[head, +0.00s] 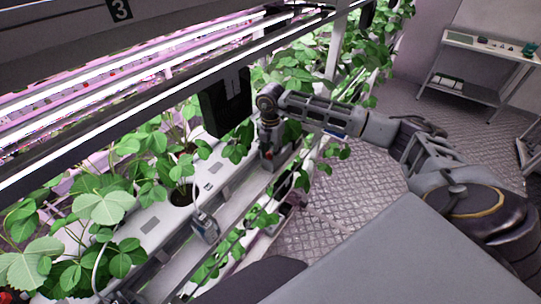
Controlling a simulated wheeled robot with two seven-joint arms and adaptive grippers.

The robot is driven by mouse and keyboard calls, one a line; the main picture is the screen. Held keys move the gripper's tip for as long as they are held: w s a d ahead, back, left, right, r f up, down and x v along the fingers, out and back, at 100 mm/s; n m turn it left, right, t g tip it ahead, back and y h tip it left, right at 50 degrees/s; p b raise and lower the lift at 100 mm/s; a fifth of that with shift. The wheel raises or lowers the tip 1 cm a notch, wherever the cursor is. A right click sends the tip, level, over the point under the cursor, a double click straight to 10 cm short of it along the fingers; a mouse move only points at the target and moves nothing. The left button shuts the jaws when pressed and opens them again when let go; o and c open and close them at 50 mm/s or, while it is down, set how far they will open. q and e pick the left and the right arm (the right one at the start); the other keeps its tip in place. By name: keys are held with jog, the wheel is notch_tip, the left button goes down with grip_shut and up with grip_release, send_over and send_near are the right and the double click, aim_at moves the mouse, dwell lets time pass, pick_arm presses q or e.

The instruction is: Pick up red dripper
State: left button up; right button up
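My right gripper (270,155) points down at the front edge of the plant rack, in the middle of the head view. Its fingers are small and partly lost among leaves, so I cannot tell whether they are open or shut. I cannot make out a red dripper clearly; a small reddish spot shows by the gripper, but I cannot tell what it is. A grey clip-like device (205,226) with a thin tube sits on the front edge of the white planter trough (160,222), left of and nearer than the gripper. My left gripper is not in view.
Leafy plants (105,205) grow along the trough. A light bar (130,110) and a hanging dark box (226,102) are above it, close to my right wrist. The textured floor (345,215) right of the rack is open. A white table (485,45) stands at the far right.

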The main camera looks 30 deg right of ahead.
aim_at(271, 154)
jog(key=c, duration=0.4)
jog(key=shift+o, duration=0.2)
jog(key=shift+r, duration=0.15)
jog(key=shift+r+b, duration=0.7)
jog(key=shift+r, duration=0.9)
jog(key=shift+s+d+b, duration=0.75)
jog(key=shift+s+d, duration=0.3)
jog(key=shift+s, duration=1.5)
jog(key=shift+s+d+b, duration=0.7)
jog(key=shift+s+d, duration=0.4)
jog(key=shift+s, duration=1.45)
jog(key=shift+s+d+b, duration=0.75)
jog(key=shift+s+d, duration=0.3)
jog(key=shift+s, duration=1.5)
jog(key=shift+c, duration=0.4)
jog(key=shift+s+d, duration=0.2)
jog(key=shift+s, duration=0.5)
